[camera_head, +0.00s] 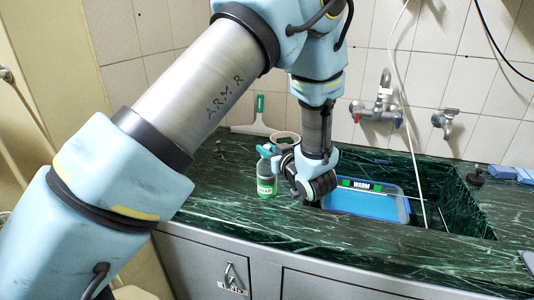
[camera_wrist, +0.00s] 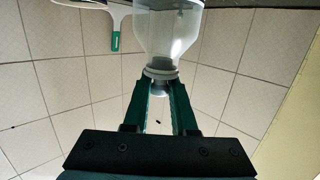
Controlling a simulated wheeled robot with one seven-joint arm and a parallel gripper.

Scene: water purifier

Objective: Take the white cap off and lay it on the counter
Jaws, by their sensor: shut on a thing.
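In the wrist view, which shows the scene upside down, a clear, whitish bottle (camera_wrist: 168,32) hangs from the top with its neck toward my gripper (camera_wrist: 160,88). The two green fingers stand on either side of the neck end. They are shut on a small pale cap (camera_wrist: 160,74) there, mostly covered by the fingers. I cannot tell whether the cap is loose from the neck. In the head view my wrist is low over the counter (camera_head: 420,245), left of the sink. My fingers, the bottle and the cap cannot be made out there.
A squeegee (camera_head: 256,116) leans at the wall. A blue basin (camera_head: 365,203) marked WARM sits in the sink, below taps (camera_head: 380,105) and a white hose. The front right counter is mostly clear.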

